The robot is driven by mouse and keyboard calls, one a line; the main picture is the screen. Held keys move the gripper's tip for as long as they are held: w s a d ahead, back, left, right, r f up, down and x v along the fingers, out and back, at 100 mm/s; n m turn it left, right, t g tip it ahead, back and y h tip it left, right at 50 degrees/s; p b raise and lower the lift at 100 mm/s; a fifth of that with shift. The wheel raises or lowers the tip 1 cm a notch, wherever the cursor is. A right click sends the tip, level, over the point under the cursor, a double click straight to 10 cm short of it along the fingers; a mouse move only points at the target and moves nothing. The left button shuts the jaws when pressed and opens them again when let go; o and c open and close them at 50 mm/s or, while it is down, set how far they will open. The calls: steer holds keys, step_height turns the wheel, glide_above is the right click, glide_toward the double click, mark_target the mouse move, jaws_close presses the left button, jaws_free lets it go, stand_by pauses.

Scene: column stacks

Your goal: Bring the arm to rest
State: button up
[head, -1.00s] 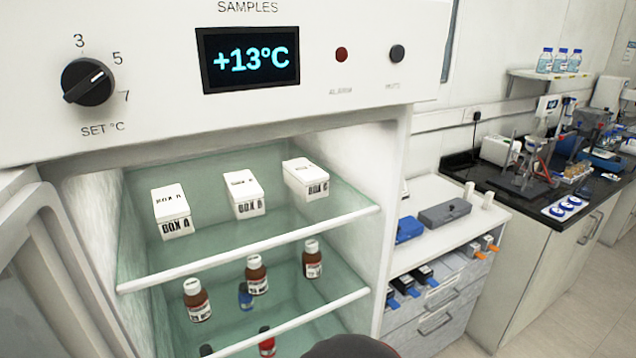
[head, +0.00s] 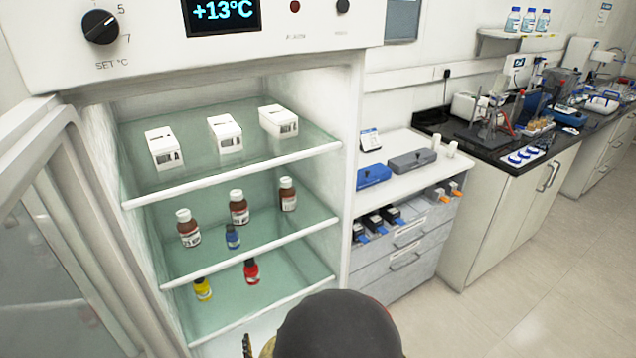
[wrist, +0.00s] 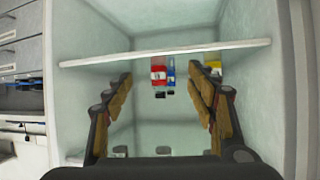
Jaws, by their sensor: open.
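My gripper (wrist: 162,76) is open in the wrist view, its two tan-padded fingers spread apart with nothing held between them. In the head view a dark rounded part of my arm covers the bottom centre, and only a small tan and dark bit of the gripper shows beside it. The open cabinet (head: 354,180) is in front of it. A yellow vial (wrist: 213,67) is behind the right fingertip.
The open door (head: 60,220) is at left, a drawer unit (head: 405,255) at right.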

steer(key=s+d+f+n+g+h, duration=0.1)
steer(key=s+f+g, duration=0.1)
steer(key=s+g, duration=0.3)
steer(key=s+d+f+n+g, duration=0.1)
steer(key=s+f+g, duration=0.15)
steer(key=s, duration=0.55)
steer(key=s+d+r+m+h+p, duration=0.1)
steer(key=s+d+r+m, duration=0.2)
steer(key=d+r, duration=1.2)
steer(key=s+d+r+m+t+h+p, duration=0.1)
steer(key=s+d+r+m+h+p, duration=0.1)
steer(key=d+r, duration=1.4)
step_height(320, 180, up, 6)
steer(key=shift+s+d+f+m, duration=0.15)
steer(key=shift+s+m, duration=0.25)
steer(key=shift+s, duration=0.2)
steer(key=shift+t, duration=0.25)
steer(key=shift+c, duration=1)
